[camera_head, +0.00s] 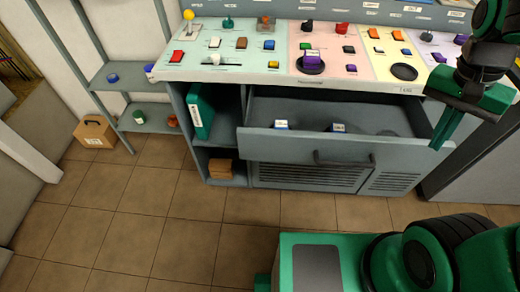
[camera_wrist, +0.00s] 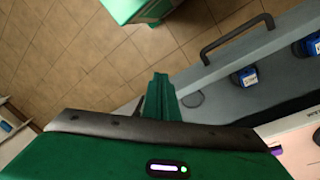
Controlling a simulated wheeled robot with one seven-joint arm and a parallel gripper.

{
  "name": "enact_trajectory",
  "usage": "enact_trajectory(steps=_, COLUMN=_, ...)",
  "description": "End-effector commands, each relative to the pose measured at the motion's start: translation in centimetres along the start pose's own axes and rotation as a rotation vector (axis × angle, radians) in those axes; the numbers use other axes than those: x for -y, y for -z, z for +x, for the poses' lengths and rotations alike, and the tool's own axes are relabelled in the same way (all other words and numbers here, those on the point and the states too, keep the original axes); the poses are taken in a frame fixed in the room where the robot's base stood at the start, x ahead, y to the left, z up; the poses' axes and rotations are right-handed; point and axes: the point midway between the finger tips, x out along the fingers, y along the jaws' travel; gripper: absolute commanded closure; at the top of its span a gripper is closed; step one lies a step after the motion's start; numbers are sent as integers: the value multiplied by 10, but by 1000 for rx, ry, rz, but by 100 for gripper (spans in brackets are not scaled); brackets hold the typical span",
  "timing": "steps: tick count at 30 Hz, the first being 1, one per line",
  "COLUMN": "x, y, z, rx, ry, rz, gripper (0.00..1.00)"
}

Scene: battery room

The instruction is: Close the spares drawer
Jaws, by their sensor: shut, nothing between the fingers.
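The spares drawer (camera_head: 290,146) is a grey-blue drawer under the control desk, pulled open. Its dark bar handle (camera_head: 343,162) is on the front panel and also shows in the wrist view (camera_wrist: 236,38). Inside lie two small blue items with white labels, one at the left (camera_head: 281,125) and one near the middle (camera_head: 338,128). My gripper (camera_head: 437,147) has its green fingers together and empty, pointing down at the right end of the drawer front. In the wrist view, the fingers (camera_wrist: 158,80) appear beside that end of the drawer front (camera_wrist: 215,72). I cannot tell if they touch it.
The desk top (camera_head: 230,55) above carries several coloured buttons and knobs. Left of the drawer are open shelves with a green binder (camera_head: 201,110) and a wooden block (camera_head: 220,169). A cardboard box (camera_head: 95,131) stands farther left.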

Motion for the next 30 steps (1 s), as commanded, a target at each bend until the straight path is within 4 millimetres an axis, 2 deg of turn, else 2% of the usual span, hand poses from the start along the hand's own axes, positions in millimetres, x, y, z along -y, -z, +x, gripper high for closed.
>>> enact_trajectory(steps=1, x=18, y=-1, z=-1, rx=-19, ry=-20, rz=17, gripper=100)
enact_trajectory(steps=8, x=95, y=-19, z=-6, rx=-138, ry=-65, rz=174, gripper=100)
enact_trajectory(steps=14, x=162, y=-59, z=-9, rx=-258, ry=-44, rz=304, gripper=100)
enact_trajectory(steps=17, x=192, y=-88, z=-9, rx=-316, ry=-13, rz=367, gripper=100)
enact_trajectory(steps=21, x=230, y=-136, z=-7, rx=-391, ry=55, rz=453, gripper=100)
enact_trajectory(steps=25, x=257, y=-188, z=-3, rx=-445, ry=139, rz=530, gripper=100)
enact_trajectory(steps=30, x=277, y=-258, z=6, rx=-485, ry=262, rz=620, gripper=100)
